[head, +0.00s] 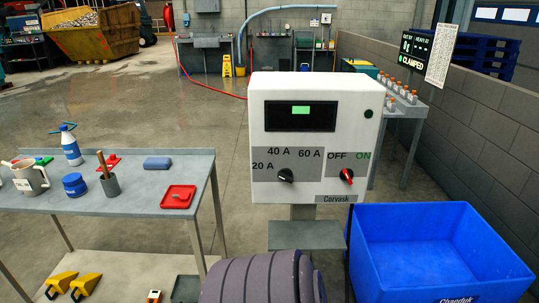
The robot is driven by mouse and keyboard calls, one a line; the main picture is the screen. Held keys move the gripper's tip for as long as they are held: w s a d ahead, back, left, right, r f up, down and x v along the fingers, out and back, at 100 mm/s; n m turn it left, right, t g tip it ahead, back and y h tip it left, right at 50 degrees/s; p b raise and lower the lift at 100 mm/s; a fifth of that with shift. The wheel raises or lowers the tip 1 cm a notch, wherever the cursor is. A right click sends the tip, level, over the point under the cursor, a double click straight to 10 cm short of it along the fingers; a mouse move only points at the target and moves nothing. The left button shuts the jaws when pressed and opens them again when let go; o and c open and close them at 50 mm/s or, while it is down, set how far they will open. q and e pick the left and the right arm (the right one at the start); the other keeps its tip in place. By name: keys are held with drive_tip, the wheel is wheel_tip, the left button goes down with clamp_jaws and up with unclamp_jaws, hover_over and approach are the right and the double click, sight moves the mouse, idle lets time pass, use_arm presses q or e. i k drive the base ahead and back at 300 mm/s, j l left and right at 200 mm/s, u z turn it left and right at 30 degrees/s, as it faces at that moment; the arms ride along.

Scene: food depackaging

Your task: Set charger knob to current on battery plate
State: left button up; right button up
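The white charger box (316,101) stands upright in the middle of the head view, with Corvask printed near its lower edge. Its black knob (285,175) sits below the labels 20 A, 40 A and 60 A; its exact pointing is too small to tell. A red switch (346,175) sits below OFF and ON; its setting is unclear. A dark display (300,116) shows a lit green patch, and a dark green round lamp (368,114) is at the upper right. I can make out no battery plate. Neither gripper is in view.
A grey table (130,200) with bottles, a mug and a red tray (178,197) stands left. A blue crate (370,255) stands right. A ribbed purple-grey object (255,280) fills the bottom middle. A sign (415,50) reads CLAMPED.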

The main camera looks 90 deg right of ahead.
sight(285, 174)
drive_tip(key=z, duration=0.45)
drive_tip(key=i+z, duration=0.1)
drive_tip(key=z, duration=0.8)
drive_tip(key=i+z, duration=0.1)
drive_tip(key=z, duration=1.2)
drive_tip(key=i+j, duration=0.05)
